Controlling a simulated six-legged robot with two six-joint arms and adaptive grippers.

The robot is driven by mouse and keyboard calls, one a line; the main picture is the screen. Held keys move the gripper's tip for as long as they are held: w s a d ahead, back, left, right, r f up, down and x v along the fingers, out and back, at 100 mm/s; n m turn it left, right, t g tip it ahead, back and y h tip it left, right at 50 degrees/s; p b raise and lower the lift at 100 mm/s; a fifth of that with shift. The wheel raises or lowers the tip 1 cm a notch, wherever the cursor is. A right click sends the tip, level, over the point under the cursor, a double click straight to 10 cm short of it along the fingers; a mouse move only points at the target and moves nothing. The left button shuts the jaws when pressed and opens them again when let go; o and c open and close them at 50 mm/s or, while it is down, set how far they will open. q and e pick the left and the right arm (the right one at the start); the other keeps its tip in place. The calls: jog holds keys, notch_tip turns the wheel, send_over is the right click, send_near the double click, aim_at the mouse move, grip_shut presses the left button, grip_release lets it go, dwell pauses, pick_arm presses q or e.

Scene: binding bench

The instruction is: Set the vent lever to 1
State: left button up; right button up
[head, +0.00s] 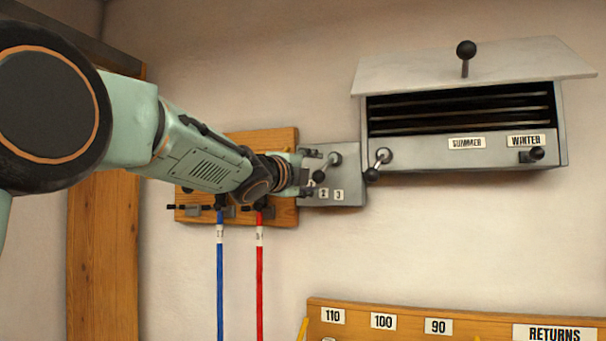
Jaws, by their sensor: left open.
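The vent lever (319,176) has a black knob and a silver hub, and sits on a grey plate (350,187) on the wall. Its knob points down and left from the hub. Labels 2 and 3 show below it; no label 1 shows, and my left gripper covers the plate's left part. My left gripper (312,174) is open, with its fingertips at the knob. I cannot tell whether they touch it. My right gripper is not in view.
A grey vent box (430,157) with dark slats, SUMMER and WINTER labels and black-knobbed levers (371,174) is right of the plate. A wooden board (270,140) with blue and red hoses is behind my arm. A wooden rack (460,319) stands below.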

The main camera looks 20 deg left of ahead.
pick_arm(q)
jog(key=v, duration=0.4)
jog(key=shift+s+a, duration=0.2)
jog(key=shift+s, duration=0.1)
